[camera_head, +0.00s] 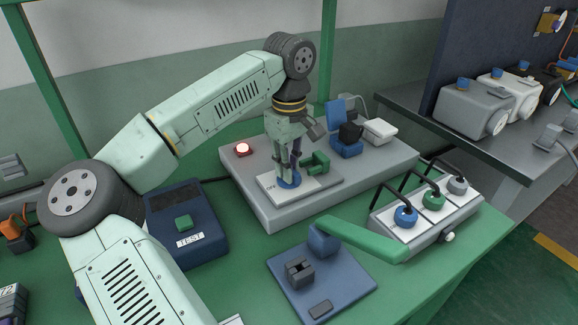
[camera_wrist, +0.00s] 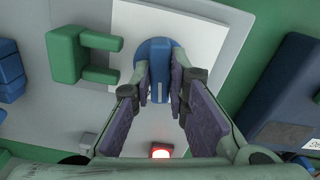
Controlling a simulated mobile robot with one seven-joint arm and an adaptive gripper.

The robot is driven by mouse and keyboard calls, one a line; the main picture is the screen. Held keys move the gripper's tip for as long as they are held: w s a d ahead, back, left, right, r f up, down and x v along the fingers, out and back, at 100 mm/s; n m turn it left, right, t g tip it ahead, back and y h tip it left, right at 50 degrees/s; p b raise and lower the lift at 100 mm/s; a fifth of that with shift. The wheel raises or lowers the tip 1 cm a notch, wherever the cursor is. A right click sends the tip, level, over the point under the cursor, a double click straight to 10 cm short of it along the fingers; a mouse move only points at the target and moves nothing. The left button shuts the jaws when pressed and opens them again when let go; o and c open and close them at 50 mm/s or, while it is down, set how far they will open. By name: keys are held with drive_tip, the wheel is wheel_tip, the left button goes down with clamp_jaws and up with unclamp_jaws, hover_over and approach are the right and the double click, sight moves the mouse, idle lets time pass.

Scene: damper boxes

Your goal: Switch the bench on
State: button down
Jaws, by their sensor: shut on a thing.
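A blue rotary knob (camera_head: 288,183) sits on a white plate (camera_head: 268,186) on top of the grey bench unit (camera_head: 259,214). My gripper (camera_head: 289,171) points down over it with its fingers around the knob's raised bar. In the wrist view my gripper (camera_wrist: 162,78) is shut on the blue knob (camera_wrist: 158,47), one purple-padded finger on each side of the bar. A pale mark shows on the bar's end nearest the camera. A red lamp (camera_head: 242,149) glows on the same unit, and it also shows in the wrist view (camera_wrist: 160,152).
A green fork-shaped piece (camera_head: 317,162) stands close beside the gripper. A blue box marked TEST (camera_head: 205,252) is to the left. A blue plate with a long green lever (camera_head: 362,240) lies in front. A box with coloured knobs (camera_head: 433,200) is to the right.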

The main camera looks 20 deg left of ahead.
drive_tip(key=shift+m, duration=1.2)
drive_tip(key=c, duration=1.6)
unclamp_jaws()
drive_tip(key=shift+o, duration=0.2)
wheel_tip(320, 180, up, 12)
